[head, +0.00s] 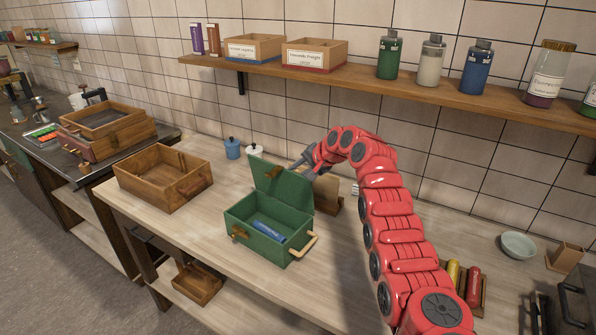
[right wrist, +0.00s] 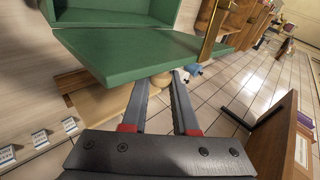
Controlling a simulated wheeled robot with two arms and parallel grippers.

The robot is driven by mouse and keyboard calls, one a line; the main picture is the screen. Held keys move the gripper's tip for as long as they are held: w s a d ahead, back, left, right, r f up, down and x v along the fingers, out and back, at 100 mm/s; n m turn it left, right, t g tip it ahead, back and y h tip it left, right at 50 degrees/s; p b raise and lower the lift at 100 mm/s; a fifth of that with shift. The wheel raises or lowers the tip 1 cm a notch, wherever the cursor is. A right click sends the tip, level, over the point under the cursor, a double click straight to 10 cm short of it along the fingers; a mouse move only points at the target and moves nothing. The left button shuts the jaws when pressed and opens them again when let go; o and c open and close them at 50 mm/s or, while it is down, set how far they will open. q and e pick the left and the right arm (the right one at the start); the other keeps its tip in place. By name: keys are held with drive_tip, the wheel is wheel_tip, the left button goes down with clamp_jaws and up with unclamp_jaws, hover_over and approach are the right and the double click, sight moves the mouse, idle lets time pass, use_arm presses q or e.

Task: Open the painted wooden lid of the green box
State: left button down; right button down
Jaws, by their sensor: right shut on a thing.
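The green box (head: 262,243) stands on the pale wooden bench in the middle of the head view. Its painted lid (head: 285,187) is raised, standing up at the back of the box, with a brass latch on it. A blue cylinder (head: 269,231) lies inside the box. My right gripper (head: 303,163) is at the lid's upper right edge, shut on the lid. In the right wrist view the lid (right wrist: 150,55) lies just beyond my right fingers (right wrist: 160,78), and its edge partly hides the fingertips. My left gripper is not in view.
An open wooden box (head: 163,180) stands left of the green box. A blue jar (head: 232,149) and a white jar (head: 254,151) stand behind. A wall shelf (head: 400,91) with bottles runs above. A pale bowl (head: 518,245) sits far right. The bench front is clear.

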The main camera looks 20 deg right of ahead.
drive_tip(key=shift+s+d+f, duration=0.1)
drive_tip(key=shift+f, duration=0.25)
drive_tip(key=c, duration=1)
unclamp_jaws()
drive_tip(key=o, duration=0.3)
drive_tip(key=shift+d, duration=0.15)
drive_tip(key=shift+o, duration=0.2)
drive_tip(key=shift+r, duration=0.25)
drive_tip(key=b+v, duration=0.5)
drive_tip(key=v, duration=1.2)
